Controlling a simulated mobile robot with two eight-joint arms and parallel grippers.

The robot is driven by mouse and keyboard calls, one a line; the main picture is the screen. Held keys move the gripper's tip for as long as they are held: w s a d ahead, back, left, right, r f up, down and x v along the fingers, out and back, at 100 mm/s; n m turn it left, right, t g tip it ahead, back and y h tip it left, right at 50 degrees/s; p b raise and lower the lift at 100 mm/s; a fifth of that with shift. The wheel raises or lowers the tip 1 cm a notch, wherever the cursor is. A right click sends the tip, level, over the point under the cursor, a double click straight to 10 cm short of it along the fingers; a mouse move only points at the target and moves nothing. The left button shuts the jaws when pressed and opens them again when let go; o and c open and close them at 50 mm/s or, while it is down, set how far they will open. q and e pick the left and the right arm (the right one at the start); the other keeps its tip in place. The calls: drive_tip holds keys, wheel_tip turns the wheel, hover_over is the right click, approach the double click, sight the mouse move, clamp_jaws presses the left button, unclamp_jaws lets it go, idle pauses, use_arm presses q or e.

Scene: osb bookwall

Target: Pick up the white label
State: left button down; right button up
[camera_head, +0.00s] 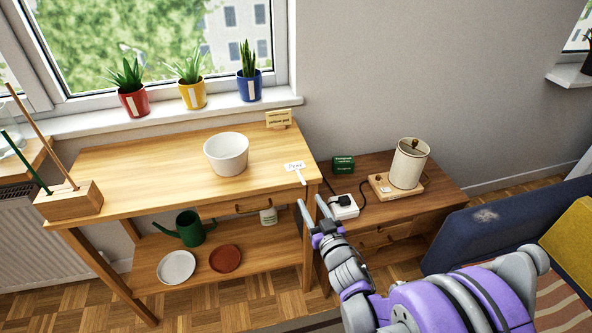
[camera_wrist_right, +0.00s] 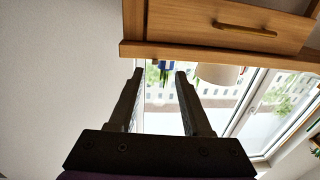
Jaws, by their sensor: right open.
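The white label (camera_head: 294,167) is a small tag with dark writing and a pale stick pointing down and right. It is at the front right corner of the wooden table top (camera_head: 120,170), to the right of a white pot (camera_head: 227,153). My right gripper (camera_head: 311,203) is open and empty, just below and right of the label and apart from it. In the right wrist view my open fingers (camera_wrist_right: 159,76) point toward the table edge; I cannot make out the label there. My left gripper is not in view.
A wooden block (camera_head: 68,201) with sticks is at the left. Right of the table, a lower cabinet (camera_head: 440,193) holds a lamp (camera_head: 409,163), a green box (camera_head: 343,164) and a white power socket (camera_head: 344,207).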

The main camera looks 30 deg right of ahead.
approach(299, 173)
drive_tip(key=shift+w+d, duration=0.1)
drive_tip(key=shift+w, duration=0.65)
drive_tip(key=shift+w+d, duration=0.15)
drive_tip(key=shift+w, duration=0.6)
clamp_jaws()
